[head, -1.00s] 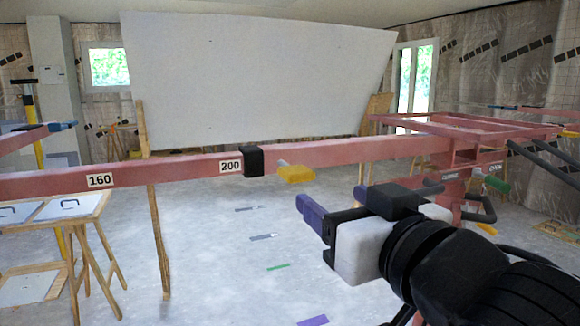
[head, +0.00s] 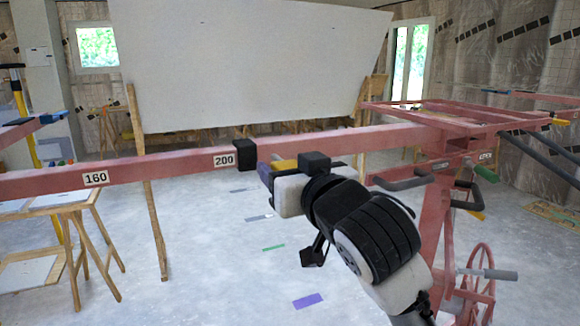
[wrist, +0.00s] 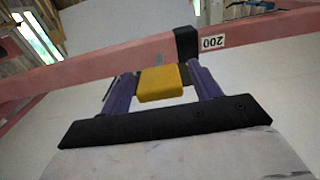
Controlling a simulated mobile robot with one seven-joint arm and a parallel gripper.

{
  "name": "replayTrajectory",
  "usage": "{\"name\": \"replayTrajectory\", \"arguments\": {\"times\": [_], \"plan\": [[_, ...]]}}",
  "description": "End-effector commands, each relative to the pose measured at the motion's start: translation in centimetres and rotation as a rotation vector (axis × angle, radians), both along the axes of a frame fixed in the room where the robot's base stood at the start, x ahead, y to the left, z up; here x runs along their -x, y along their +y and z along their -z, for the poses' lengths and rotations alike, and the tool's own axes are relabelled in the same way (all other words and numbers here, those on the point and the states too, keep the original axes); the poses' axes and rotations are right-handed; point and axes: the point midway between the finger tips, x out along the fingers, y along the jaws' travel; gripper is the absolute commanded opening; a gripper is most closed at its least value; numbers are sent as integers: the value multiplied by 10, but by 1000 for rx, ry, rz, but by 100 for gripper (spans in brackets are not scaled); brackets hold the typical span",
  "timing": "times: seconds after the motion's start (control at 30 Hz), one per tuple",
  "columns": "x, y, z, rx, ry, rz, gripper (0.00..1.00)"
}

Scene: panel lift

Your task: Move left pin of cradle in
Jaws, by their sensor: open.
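The cradle's red beam (head: 150,163) runs across the head view, with a black sleeve (head: 244,152) beside the 200 label. The pin's yellow handle (head: 284,165) sticks out just right of the sleeve, partly hidden by my gripper (head: 266,173). In the wrist view the yellow handle (wrist: 160,83) sits between the two purple fingers of my gripper (wrist: 162,88). The fingers stand on either side of it, with a narrow gap visible on the right. The beam (wrist: 95,70) and the black sleeve (wrist: 187,44) lie just beyond the fingertips.
A large white panel (head: 250,60) stands behind the beam. The lift's red frame (head: 470,115), with grey handles (head: 405,182) and a wheel (head: 480,270), is at the right. Wooden trestles (head: 75,235) stand at the left.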

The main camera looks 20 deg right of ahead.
Motion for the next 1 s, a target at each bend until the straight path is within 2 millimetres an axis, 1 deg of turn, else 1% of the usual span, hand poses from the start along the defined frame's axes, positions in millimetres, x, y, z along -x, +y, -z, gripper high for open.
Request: {"name": "replayTrajectory", "arguments": {"times": [0.07, 0.53, 0.67, 0.83, 0.9, 1.0], "plan": [[0, 0, 0, 0, 0, 0, 61], [0, 0, 0, 0, 0, 0, 0], [-4, 0, 0, -2, 0, -2, 0], [-25, 1, 0, -2, 0, -3, 0], [-31, 2, 0, -3, 0, -3, 0], [-34, 1, 0, -2, 1, 0, 0]]}}
